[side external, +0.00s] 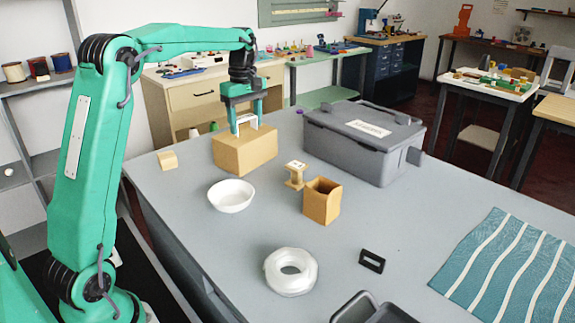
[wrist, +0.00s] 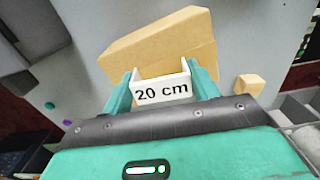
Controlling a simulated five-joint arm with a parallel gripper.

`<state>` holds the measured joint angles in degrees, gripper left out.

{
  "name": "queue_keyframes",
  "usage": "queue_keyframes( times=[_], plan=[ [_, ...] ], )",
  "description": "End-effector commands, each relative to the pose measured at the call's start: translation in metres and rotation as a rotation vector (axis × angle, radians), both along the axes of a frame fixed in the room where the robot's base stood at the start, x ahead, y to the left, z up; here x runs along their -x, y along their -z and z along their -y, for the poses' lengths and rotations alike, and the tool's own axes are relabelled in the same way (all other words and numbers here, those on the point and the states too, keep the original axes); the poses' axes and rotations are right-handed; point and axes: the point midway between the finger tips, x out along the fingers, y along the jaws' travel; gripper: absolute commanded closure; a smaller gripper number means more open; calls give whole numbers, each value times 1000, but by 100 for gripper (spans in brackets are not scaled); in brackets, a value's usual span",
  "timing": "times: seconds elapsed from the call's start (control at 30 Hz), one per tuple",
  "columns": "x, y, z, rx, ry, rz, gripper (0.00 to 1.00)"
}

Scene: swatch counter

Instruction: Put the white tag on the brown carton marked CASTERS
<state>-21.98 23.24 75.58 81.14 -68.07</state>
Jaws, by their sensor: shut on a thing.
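My gripper (side external: 246,121) is shut on a white tag (wrist: 162,89) that reads "20 cm". The tag also shows in the side view (side external: 243,119), between the two green fingers. A brown carton (side external: 246,154) stands on the grey counter at the back left, directly below my gripper. The tag is at the carton's top; I cannot tell whether it touches. In the wrist view the carton (wrist: 160,45) lies just beyond the tag, which hides part of it. No CASTERS marking is readable on the faces I see.
A grey lidded case (side external: 362,150) with a white label stands right of the carton. A small tan block (side external: 167,161), white bowl (side external: 231,198), wooden stand (side external: 294,180), open tan box (side external: 320,207), white ring (side external: 290,283), black frame (side external: 372,261) and striped cloth (side external: 510,265) sit around.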

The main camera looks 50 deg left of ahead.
Motion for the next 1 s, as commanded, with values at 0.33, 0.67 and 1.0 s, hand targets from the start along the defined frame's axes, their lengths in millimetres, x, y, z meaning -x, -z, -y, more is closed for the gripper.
queue_keyframes(
  times=[0.33,0.67,1.0],
  plan=[
    [0,3,0,0,0,0,29],
    [0,3,0,0,0,0,19],
    [0,-13,0,-1,0,2,19]
  ],
)
